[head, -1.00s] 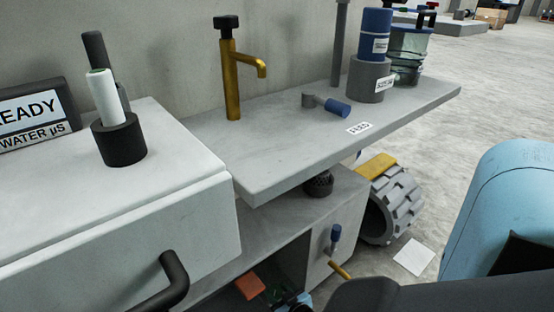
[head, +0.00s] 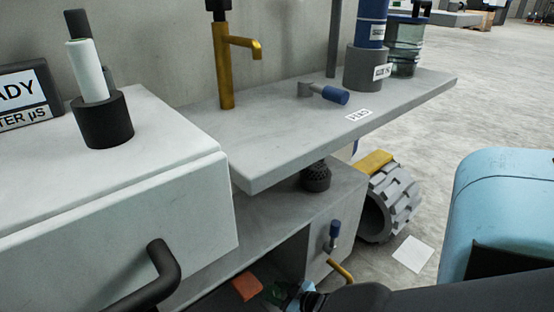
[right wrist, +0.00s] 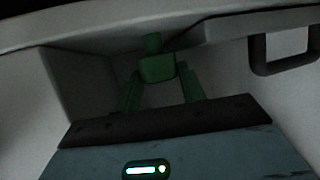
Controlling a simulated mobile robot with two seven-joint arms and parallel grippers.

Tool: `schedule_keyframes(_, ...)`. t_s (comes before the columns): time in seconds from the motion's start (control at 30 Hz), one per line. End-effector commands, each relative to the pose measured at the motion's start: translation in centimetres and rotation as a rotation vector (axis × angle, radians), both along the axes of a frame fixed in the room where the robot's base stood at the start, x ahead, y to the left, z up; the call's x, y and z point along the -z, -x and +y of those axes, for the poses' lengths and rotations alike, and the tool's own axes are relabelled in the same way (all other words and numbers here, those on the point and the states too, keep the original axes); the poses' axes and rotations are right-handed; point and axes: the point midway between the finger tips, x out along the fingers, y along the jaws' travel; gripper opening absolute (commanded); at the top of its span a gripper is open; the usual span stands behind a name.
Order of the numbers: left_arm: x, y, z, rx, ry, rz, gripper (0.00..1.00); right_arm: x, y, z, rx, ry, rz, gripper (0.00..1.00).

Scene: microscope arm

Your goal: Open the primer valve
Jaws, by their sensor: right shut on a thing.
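My right gripper (head: 297,297) is low at the bottom edge of the head view, by the opening under the bench, partly cut off. In the right wrist view its fingers (right wrist: 158,84) are shut on a green part (right wrist: 157,68) under a pale ledge. I cannot tell whether this green part is the primer valve. Another blue-handled lever (head: 330,94) lies on the bench top. My left gripper is out of view.
The grey bench top (head: 280,135) overhangs the lower cabinet. A brass pipe (head: 341,270) sticks out of that cabinet. A black handle (head: 165,265) juts from the white cabinet at left. An orange piece (head: 246,288) lies in the opening. A grey ribbed wheel (head: 388,205) stands to the right.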

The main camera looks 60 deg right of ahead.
Motion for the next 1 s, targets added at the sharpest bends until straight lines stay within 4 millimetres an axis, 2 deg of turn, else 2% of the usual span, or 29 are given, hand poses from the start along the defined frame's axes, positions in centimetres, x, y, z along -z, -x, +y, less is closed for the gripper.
schedule_keyframes(0.17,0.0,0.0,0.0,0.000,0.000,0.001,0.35,0.0,0.0,0.1,-0.001,-0.001,-0.001,0.17)
schedule_keyframes(0.2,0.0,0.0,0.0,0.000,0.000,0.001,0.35,0.0,0.0,0.1,0.000,-0.001,-0.001,0.43)
schedule_keyframes(0.37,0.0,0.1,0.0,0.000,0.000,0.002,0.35,0.0,0.0,0.0,0.000,-0.001,-0.001,0.62)
schedule_keyframes(0.67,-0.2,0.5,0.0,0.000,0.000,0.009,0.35,-0.1,0.2,0.0,0.001,-0.001,0.000,0.62)
schedule_keyframes(0.77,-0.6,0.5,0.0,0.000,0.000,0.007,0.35,-0.4,1.0,0.1,0.000,-0.001,0.001,0.62)
schedule_keyframes(1.0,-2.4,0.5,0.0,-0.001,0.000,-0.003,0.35,-2.1,4.5,0.2,0.001,-0.001,0.001,0.62)
